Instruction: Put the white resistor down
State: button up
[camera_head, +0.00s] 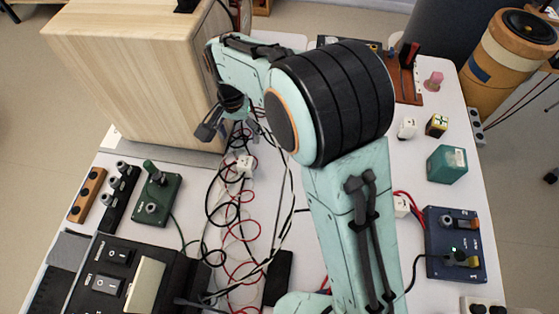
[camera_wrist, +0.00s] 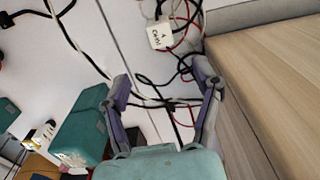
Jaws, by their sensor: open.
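A small white block with dark lettering, which looks like the white resistor (camera_wrist: 160,35), rests among red and black cables on the white table. It lies beyond my fingertips, apart from them. In the head view the white resistor (camera_head: 244,167) is right of the wooden box. My gripper (camera_wrist: 162,84) is open, with nothing between its fingers but table and cables behind. In the head view my gripper (camera_head: 225,122) hangs beside the wooden box, partly hidden by my arm. Similar white blocks (camera_head: 407,128) (camera_head: 402,205) stand on the right of the table.
The large wooden box (camera_head: 130,70) stands close to my gripper; its side (camera_wrist: 270,85) fills the right of the wrist view. Tangled cables (camera_head: 232,220) cover the middle. A green block (camera_head: 447,164) and a blue switch panel (camera_head: 453,242) are on the right.

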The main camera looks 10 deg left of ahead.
jog(key=s+d+r, duration=0.2)
jog(key=d+r, duration=0.3)
jog(key=d, duration=0.3)
jog(key=s+d+r+n, duration=0.1)
jog(key=s+d+r, duration=0.2)
jog(key=s+d, duration=1.1)
jog(key=s, duration=0.4)
jog(key=shift+s+d+y, duration=0.25)
jog(key=shift+d+y, duration=0.15)
jog(key=shift+o, duration=0.5)
